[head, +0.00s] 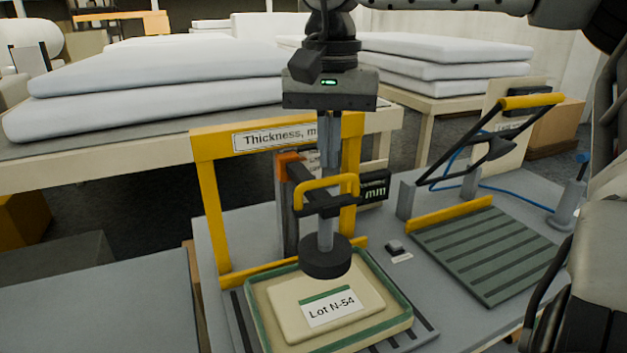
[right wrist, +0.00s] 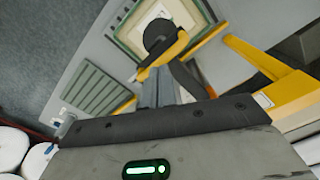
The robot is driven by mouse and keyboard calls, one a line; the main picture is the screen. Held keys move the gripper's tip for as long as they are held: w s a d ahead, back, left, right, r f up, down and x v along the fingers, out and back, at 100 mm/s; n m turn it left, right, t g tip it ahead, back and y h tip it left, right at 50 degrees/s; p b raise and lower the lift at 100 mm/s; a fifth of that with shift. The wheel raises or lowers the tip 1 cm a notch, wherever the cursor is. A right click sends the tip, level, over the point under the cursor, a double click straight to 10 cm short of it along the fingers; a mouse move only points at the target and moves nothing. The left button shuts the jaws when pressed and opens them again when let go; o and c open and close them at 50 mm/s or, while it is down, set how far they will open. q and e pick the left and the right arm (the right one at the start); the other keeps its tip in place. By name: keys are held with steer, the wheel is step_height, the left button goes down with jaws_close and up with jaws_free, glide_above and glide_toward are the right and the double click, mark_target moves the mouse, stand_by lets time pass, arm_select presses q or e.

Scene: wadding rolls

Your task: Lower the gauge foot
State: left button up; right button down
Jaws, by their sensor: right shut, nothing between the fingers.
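The gauge foot is a dark round disc (head: 325,257) on a grey rod, below a yellow handle (head: 327,183). It appears raised over a cream wadding pad (head: 290,312) labelled Lot N-54, in a green-rimmed tray (head: 262,325). My right gripper (head: 328,162) points down with its fingers together and empty, at or just above the handle; contact is unclear. In the right wrist view the fingers (right wrist: 158,88) end beside the yellow handle (right wrist: 163,58), with the foot (right wrist: 160,36) beyond. My left gripper is not in view.
A yellow frame (head: 205,205) with a "Thickness, mm" sign stands around the gauge, with a small display (head: 375,188) on the right. A ribbed green plate (head: 485,250) with a yellow-handled lever (head: 530,101) is at right. White wadding slabs (head: 150,105) lie on a table behind.

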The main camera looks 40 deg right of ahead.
mark_target(328, 178)
steer(key=shift+f, duration=0.1)
stand_by(0.4)
steer(key=shift+f+b, duration=1.35)
steer(key=shift+f, duration=0.5)
step_height(328, 178, up, 6)
steer(key=p, duration=0.5)
steer(key=shift+f, duration=0.15)
steer(key=shift+r+p, duration=0.75)
steer(key=shift+r, duration=0.15)
steer(key=shift+f, duration=0.1)
